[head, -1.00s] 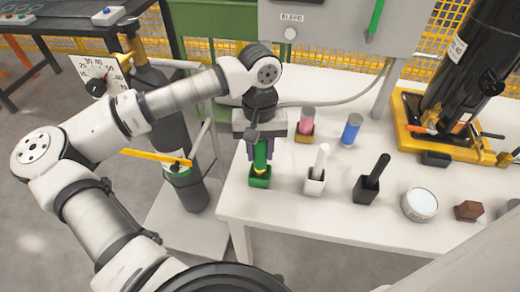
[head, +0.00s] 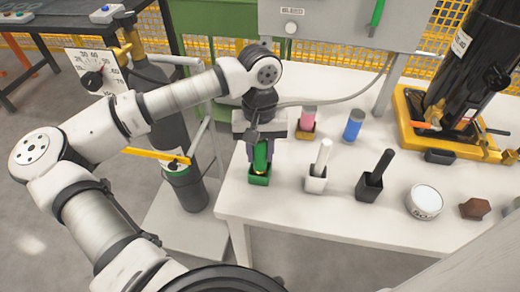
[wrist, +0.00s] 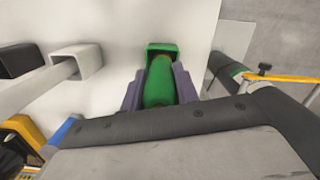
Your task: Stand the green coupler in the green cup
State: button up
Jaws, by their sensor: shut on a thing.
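The green coupler (head: 260,153) is upright between the fingers of my gripper (head: 260,158), which is shut on it. The green cup (head: 259,178) stands on the white table near its left front corner, directly below the coupler. In the wrist view the coupler (wrist: 159,82) reaches down to the square green cup (wrist: 162,48), and its lower end overlaps the cup's opening. How deep it sits in the cup is hidden. The purple-grey fingers (wrist: 160,88) press on both sides of it.
To the right stand a white cup with a white rod (head: 317,178), a black cup with a black rod (head: 373,180), a pink cylinder in a yellow cup (head: 307,120) and a blue cylinder (head: 353,125). A round white tin (head: 424,202) is further right. A gas cylinder (head: 185,185) stands left of the table.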

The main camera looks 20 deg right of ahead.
jog(key=shift+f+b, duration=0.4)
jog(key=shift+f, duration=0.05)
jog(key=o, duration=1.2)
jog(key=r, duration=0.4)
jog(key=w+r, duration=0.1)
jog(key=r, duration=0.9)
jog(key=shift+w+d+b, duration=0.25)
jog(key=shift+w+b, duration=0.05)
jog(key=shift+f, duration=0.1)
